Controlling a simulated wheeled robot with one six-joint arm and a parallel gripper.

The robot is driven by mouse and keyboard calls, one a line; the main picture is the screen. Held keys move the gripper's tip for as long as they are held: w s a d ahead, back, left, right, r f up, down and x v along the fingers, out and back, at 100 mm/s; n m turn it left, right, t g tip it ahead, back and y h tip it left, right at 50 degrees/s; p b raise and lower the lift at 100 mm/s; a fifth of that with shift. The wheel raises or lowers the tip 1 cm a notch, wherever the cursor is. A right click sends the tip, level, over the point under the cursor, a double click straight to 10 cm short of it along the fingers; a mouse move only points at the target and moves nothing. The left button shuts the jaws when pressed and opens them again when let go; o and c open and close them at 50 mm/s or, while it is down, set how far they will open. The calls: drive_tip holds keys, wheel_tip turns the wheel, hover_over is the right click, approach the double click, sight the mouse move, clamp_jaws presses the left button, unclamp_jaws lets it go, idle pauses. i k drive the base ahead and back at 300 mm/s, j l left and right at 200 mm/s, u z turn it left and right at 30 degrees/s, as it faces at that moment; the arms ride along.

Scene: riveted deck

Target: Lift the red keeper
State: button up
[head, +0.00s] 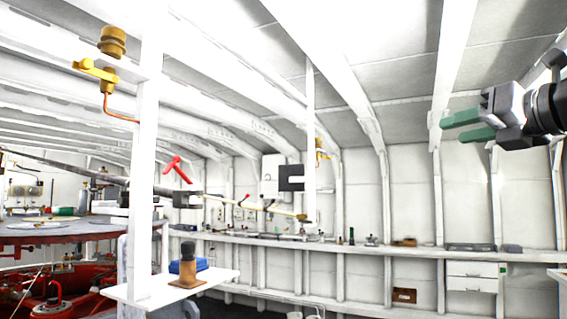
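A small red forked piece (177,170), which looks like the red keeper, shows left of centre, just right of the white post (148,150). It appears above a dark bar with a grey block (187,200); I cannot tell what it rests on or is fixed to. My gripper (450,128) is at the upper right, far to the right of the red piece in the picture. Its two green fingers point left and look apart, with nothing between them.
A white shelf (215,279) at the post holds a brown-and-black object (187,265) and a blue box (200,264). A yellow fitting (97,70) is on the post. A long bench (420,248) lines the back wall.

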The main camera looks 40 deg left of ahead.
sight(176, 158)
drive_tip(key=i+j+u, duration=0.1)
drive_tip(key=i+u, duration=0.9)
drive_tip(key=i+l+u, duration=0.3)
drive_tip(key=i+u, duration=0.15)
drive_tip(key=i+j+u, duration=0.1)
drive_tip(key=u, duration=0.3)
drive_tip(key=i+u, duration=0.5)
drive_tip(key=u, duration=0.25)
drive_tip(key=i+l+u, duration=0.1)
drive_tip(key=u, duration=0.25)
drive_tip(key=i, duration=0.05)
